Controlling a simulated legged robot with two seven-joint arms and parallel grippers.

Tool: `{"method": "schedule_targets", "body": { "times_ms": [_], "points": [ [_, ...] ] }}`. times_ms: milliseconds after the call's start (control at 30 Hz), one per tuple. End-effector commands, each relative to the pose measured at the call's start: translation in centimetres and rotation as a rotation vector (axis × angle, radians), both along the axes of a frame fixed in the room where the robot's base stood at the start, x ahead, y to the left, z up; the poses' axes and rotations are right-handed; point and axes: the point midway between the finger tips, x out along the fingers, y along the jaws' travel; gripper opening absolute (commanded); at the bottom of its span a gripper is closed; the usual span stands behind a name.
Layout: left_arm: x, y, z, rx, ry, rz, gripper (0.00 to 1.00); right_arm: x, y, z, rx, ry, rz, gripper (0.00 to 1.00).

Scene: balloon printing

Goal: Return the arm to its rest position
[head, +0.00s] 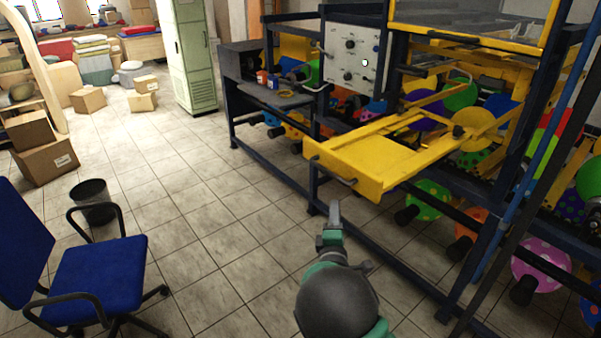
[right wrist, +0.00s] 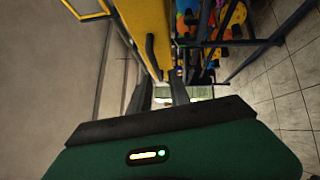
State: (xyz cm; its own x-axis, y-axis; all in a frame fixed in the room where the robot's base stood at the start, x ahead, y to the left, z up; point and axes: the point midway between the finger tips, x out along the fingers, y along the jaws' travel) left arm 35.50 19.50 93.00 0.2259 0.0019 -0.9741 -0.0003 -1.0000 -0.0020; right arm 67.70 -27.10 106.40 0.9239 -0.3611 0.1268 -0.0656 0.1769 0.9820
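My right arm comes up from the bottom of the head view, and its gripper (head: 333,215) points forward over the tiled floor. It is just in front of the yellow tray (head: 370,160) of the printing machine and appears apart from it. In the right wrist view the two dark fingers of this gripper (right wrist: 160,92) stand apart with a gap between them. Nothing is seen held there. The yellow part of the machine (right wrist: 150,30) and a dark handle (right wrist: 151,55) show beyond the fingers. My left gripper is in neither view.
The blue machine frame (head: 290,175) with colourful balloon discs (head: 430,195) fills the right side. A control panel (head: 355,55) stands above the tray. A blue chair (head: 95,280) and a black bin (head: 93,200) are at left. Tiled floor (head: 215,215) lies clear between.

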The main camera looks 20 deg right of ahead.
Motion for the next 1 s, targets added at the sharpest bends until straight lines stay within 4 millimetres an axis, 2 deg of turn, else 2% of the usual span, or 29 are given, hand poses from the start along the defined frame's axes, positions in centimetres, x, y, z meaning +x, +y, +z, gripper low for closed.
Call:
{"method": "schedule_targets", "body": {
  "times_ms": [67,133,200,267,300,367,400,500,600,633,700,767,1000],
  "points": [
    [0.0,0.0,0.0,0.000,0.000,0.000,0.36,-0.1,-0.1,-0.2,0.031,0.011,0.002,0.23],
    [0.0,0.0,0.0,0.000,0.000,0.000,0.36,-0.6,-0.4,-1.5,0.156,0.057,0.009,0.23],
    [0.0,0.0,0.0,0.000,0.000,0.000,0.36,-2.0,-0.4,-3.8,0.400,0.143,0.013,0.23],
    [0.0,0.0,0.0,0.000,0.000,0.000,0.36,-4.5,0.6,-6.4,0.678,0.248,-0.003,0.23],
    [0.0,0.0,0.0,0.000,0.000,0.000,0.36,-6.9,1.6,-8.1,0.872,0.328,-0.035,0.23],
    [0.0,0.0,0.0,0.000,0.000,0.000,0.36,-11.5,3.6,-10.2,1.142,0.453,-0.122,0.23],
    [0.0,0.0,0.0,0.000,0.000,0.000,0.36,-14.9,4.9,-11.3,1.284,0.529,-0.201,0.23],
    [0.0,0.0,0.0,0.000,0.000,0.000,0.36,-22.8,6.7,-12.8,1.509,0.665,-0.430,0.23],
    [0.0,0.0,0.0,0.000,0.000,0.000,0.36,-28.6,7.2,-13.3,1.599,0.729,-0.635,0.23],
    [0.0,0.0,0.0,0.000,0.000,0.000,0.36,-29.7,7.2,-13.4,1.610,0.736,-0.680,0.23],
    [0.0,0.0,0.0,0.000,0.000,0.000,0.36,-31.6,7.2,-13.5,1.624,0.747,-0.754,0.23],
    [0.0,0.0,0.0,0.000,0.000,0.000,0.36,-32.3,7.2,-13.6,1.628,0.750,-0.784,0.23],
    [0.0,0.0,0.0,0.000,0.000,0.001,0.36,-32.4,7.2,-13.6,1.630,0.750,-0.790,0.23]
  ]
}}
